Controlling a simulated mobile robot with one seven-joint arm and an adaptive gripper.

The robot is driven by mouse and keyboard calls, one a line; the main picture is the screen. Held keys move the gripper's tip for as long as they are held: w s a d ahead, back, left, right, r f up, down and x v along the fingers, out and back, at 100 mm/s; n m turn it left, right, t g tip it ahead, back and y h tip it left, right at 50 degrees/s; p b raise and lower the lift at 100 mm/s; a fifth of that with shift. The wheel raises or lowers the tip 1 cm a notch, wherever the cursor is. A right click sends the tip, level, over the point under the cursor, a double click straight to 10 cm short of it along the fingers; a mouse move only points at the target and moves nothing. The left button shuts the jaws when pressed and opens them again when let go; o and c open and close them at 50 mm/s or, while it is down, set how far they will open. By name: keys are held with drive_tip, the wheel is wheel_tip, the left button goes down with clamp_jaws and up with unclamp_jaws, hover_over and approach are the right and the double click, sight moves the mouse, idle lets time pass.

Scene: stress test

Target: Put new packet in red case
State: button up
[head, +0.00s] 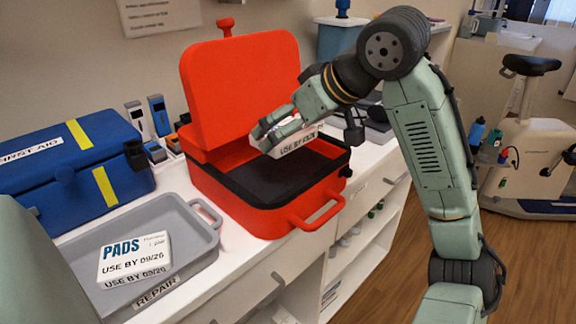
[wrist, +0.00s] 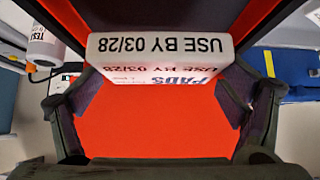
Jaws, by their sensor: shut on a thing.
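My gripper (head: 272,133) is shut on a white pads packet (head: 299,144), whose label reads "USE BY 03/28" in the wrist view (wrist: 160,45). The fingers sit at either side of the packet in that view. The red case (head: 325,209) stands on the counter with its lid (head: 243,85) raised and a dark, empty-looking interior. The packet is over the case's opening, in front of the lid; the gap beneath it is hard to judge.
The grey tray (head: 205,240), labelled "REPAIR", is left of the case. A blue first aid box (head: 60,160) stands behind the tray. Small devices (head: 150,122) stand left of the lid. A blue container (head: 340,42) is behind the case. An exercise bike (head: 530,130) stands at right.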

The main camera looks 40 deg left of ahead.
drive_tip(key=shift+f, duration=3.55)
drive_tip(key=shift+f, duration=0.2)
drive_tip(key=o, duration=1.1)
drive_tip(key=shift+c, duration=0.2)
drive_tip(key=shift+r, duration=0.25)
drive_tip(key=v, duration=1.2)
drive_tip(key=shift+b, duration=0.4)
